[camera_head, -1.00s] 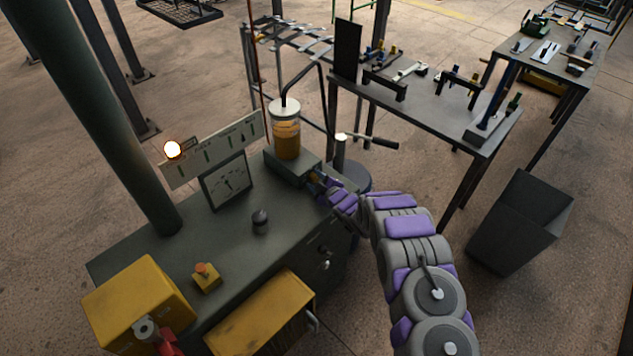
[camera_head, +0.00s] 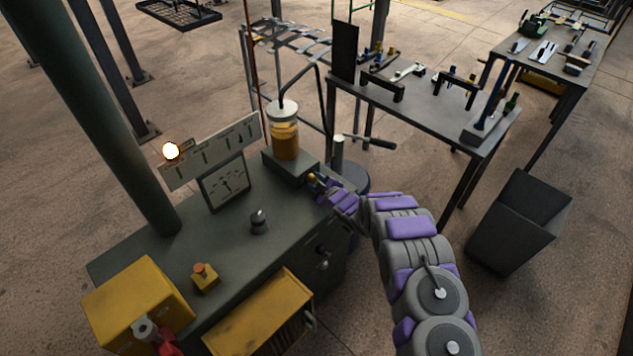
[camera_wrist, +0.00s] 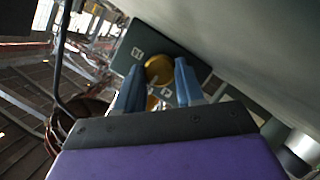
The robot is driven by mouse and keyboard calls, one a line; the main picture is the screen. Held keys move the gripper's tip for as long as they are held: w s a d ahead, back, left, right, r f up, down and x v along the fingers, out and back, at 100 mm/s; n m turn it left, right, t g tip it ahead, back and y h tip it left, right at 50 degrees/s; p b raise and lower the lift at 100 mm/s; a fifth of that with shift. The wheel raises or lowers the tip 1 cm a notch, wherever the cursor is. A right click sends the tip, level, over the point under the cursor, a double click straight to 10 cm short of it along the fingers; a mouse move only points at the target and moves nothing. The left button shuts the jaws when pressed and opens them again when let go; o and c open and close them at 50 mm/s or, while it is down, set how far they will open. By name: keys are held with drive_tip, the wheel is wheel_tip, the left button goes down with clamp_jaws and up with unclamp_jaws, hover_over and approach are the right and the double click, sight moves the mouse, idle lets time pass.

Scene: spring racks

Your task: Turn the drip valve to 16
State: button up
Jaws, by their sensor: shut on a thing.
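The drip valve is a round brass knob (camera_wrist: 159,69) on the dark front face of a block (camera_wrist: 128,50); it shows small in the head view (camera_head: 312,178). The block sits under a clear jar of amber liquid (camera_head: 284,135). Pale marks flank the knob in the wrist view, too small and tilted to read surely. My gripper (camera_wrist: 156,84) is at the knob, its two blue fingers on either side, shut on it. The fingers and palm hide the lower part of the knob. A dial gauge (camera_head: 226,183) stands on the bench; its reading is too small to tell.
The green bench (camera_head: 230,245) also holds a black knob (camera_head: 259,222), an orange-topped yellow button box (camera_head: 205,278) and a yellow box (camera_head: 138,303). A lit lamp (camera_head: 171,151) glows beside a white panel (camera_head: 212,152).

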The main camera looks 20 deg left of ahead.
drive_tip(key=shift+w+r+m+g+p, duration=0.25)
drive_tip(key=shift+m+g+p, duration=0.3)
drive_tip(key=shift+m, duration=0.45)
drive_tip(key=m+g+b, duration=0.1)
drive_tip(key=m+g, duration=0.1)
drive_tip(key=m, duration=0.1)
drive_tip(key=shift+w+f+y+b, duration=0.1)
drive_tip(key=shift+f+y+b, duration=0.05)
drive_tip(key=shift+y+b, duration=0.25)
drive_tip(key=m+g+b, duration=0.2)
drive_tip(key=m, duration=0.1)
drive_tip(key=shift+w+y, duration=0.2)
drive_tip(key=shift+y, duration=0.2)
drive_tip(key=shift+w+d+m+g+y+b, duration=0.1)
drive_tip(key=shift+m+g+y+b, duration=0.2)
drive_tip(key=shift+m+b, duration=0.6)
drive_tip(key=shift+w+d+m+g+y+b, duration=0.1)
drive_tip(key=shift+m+g+y+b, duration=0.2)
drive_tip(key=shift+m+b, duration=0.55)
drive_tip(key=shift+m, duration=0.25)
